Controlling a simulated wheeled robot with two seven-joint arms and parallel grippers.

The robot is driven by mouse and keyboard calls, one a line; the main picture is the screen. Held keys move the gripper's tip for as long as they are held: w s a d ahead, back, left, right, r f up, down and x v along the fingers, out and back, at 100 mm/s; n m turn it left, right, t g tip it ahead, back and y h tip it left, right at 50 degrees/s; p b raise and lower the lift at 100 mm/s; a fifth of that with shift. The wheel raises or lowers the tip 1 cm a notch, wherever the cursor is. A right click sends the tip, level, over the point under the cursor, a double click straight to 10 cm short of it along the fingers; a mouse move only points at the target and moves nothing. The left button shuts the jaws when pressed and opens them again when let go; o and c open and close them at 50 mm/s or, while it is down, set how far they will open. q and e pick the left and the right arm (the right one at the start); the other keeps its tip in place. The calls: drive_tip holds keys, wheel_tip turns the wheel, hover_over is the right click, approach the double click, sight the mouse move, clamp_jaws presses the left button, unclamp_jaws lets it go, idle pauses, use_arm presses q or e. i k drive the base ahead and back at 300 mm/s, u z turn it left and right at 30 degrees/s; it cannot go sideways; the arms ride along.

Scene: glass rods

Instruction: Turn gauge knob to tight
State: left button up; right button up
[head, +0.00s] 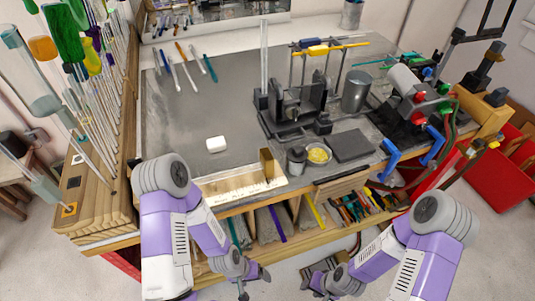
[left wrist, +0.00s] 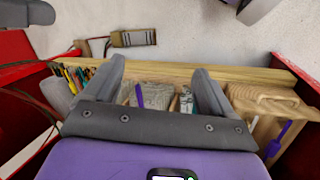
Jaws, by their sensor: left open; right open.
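I cannot pick out a gauge knob for certain. Small red, green and blue knobs sit on the torch assembly (head: 412,100) at the right of the bench, with a red knob (head: 418,118) at its front. A pale ruler-like strip (head: 240,190) lies along the bench's front edge, with a brass upright plate (head: 269,166) at its right end. My left gripper (head: 254,283) is open and empty, low in front of the bench; its spread fingers show in the left wrist view (left wrist: 160,82). My right gripper (head: 312,281) is low beside it, open and empty.
A black fixture (head: 292,105), a metal cup (head: 356,91) and a dark square pad (head: 349,146) stand on the bench. Glass rods fill the rack at left. Bins (head: 270,222) are under the front edge. Blue hooks (head: 389,158) jut out front right.

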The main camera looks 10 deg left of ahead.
sight(132, 163)
drive_tip(key=z, duration=0.05)
drive_tip(key=k, duration=0.6)
drive_tip(key=u, duration=1.1)
drive_tip(key=i, duration=0.45)
drive_tip(key=z, duration=0.1)
drive_tip(key=k, duration=1.05)
drive_tip(key=u, duration=0.9)
drive_tip(key=i, duration=0.85)
drive_tip(key=z, duration=0.4)
